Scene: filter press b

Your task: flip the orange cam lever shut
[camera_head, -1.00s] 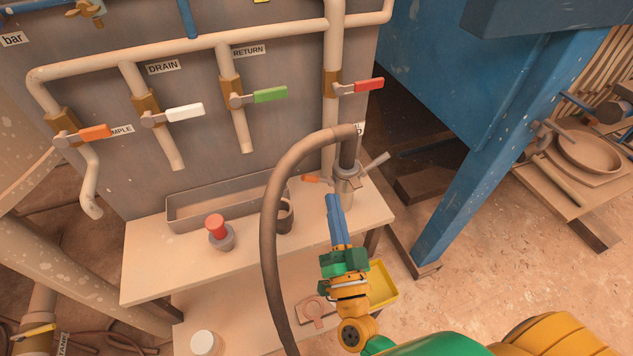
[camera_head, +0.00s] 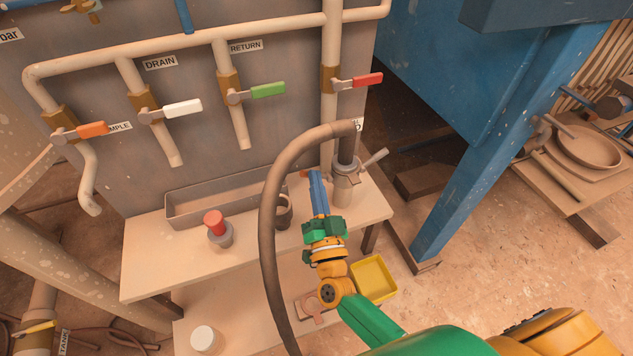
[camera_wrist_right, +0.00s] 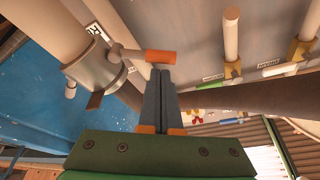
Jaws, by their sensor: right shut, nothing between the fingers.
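The orange cam lever (camera_wrist_right: 160,57) juts sideways on a grey arm from the metal hose coupling (camera_wrist_right: 95,68) in the right wrist view. In the head view only a small orange bit of the lever (camera_head: 304,173) shows left of my fingertips; the rest is hidden behind them. The coupling (camera_head: 345,185) stands upright on the bench at the hose end. My right gripper (camera_head: 315,175) is shut and empty, left of the coupling. Its fingertips (camera_wrist_right: 160,70) are right at the orange grip; I cannot tell whether they touch. My left gripper is not in view.
A thick brown hose (camera_head: 268,200) arches left of my right gripper. A dark cup (camera_head: 283,212), a red-topped item (camera_head: 215,225) and a grey trough (camera_head: 190,207) are on the bench (camera_head: 150,265). A yellow bin (camera_head: 375,278) is below. Valve handles line the wall above.

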